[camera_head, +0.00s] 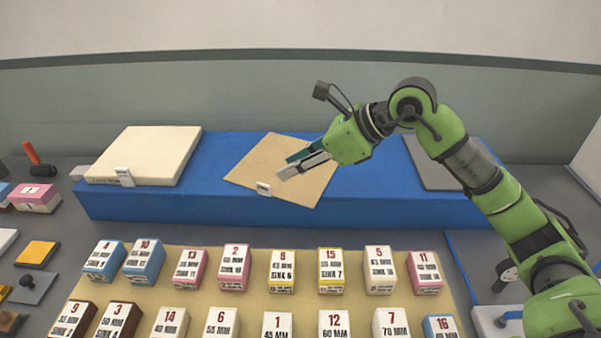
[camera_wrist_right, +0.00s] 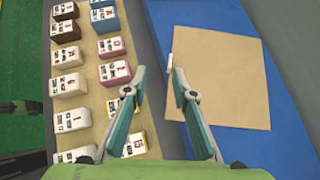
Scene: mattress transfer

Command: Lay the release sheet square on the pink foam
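A tan square sheet (camera_head: 262,160), which looks like the release sheet, lies turned at an angle on the blue bench (camera_head: 200,208). It has a small white tag (camera_head: 263,188) at its near edge. My right gripper (camera_head: 284,165) is above the sheet, open and empty. In the right wrist view its fingertips (camera_wrist_right: 158,74) are apart, with the sheet (camera_wrist_right: 222,80) to their right. Several pink-sided numbered blocks stand in front, such as block 2 (camera_head: 234,264); I cannot tell which thing is the pink foam. My left gripper is not in view.
A thick cream slab (camera_head: 150,152) lies on the bench's left, a grey flat panel (camera_head: 432,165) on its right behind my arm. Numbered blocks stand in rows on a tan board (camera_head: 65,262) in front. Small tools and pads lie at far left.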

